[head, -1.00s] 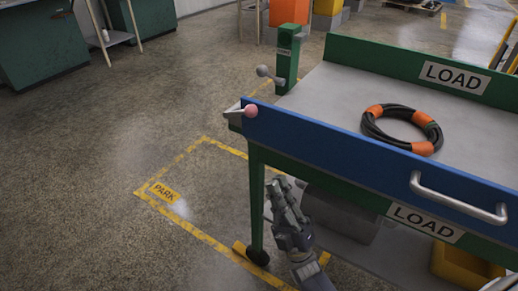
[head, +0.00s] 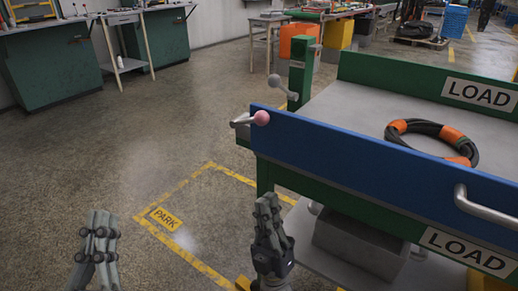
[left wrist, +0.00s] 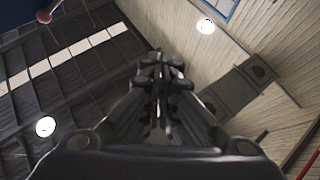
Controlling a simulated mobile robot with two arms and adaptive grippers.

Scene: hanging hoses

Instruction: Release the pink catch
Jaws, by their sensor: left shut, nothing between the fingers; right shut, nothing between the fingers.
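The pink catch (head: 262,118) is a round pink knob on a short grey lever at the near left corner of the cart, at the end of the blue side panel (head: 360,150). The panel stands upright. My left gripper (head: 100,216) is shut and empty, low at the left, well apart from the catch. It points upward in the left wrist view (left wrist: 160,62), where a small reddish ball (left wrist: 44,17) shows at the upper left; I cannot tell surely if it is the catch. My right gripper (head: 267,203) is shut and empty, below the catch in the picture, in front of the cart.
A second lever with a grey knob (head: 275,80) sits by the green post (head: 301,75). A black hose coil with orange bands (head: 430,127) lies on the cart bed. A grey handle (head: 485,208) juts from the panel. Floor left of the cart is open, with a yellow PARK outline (head: 180,190).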

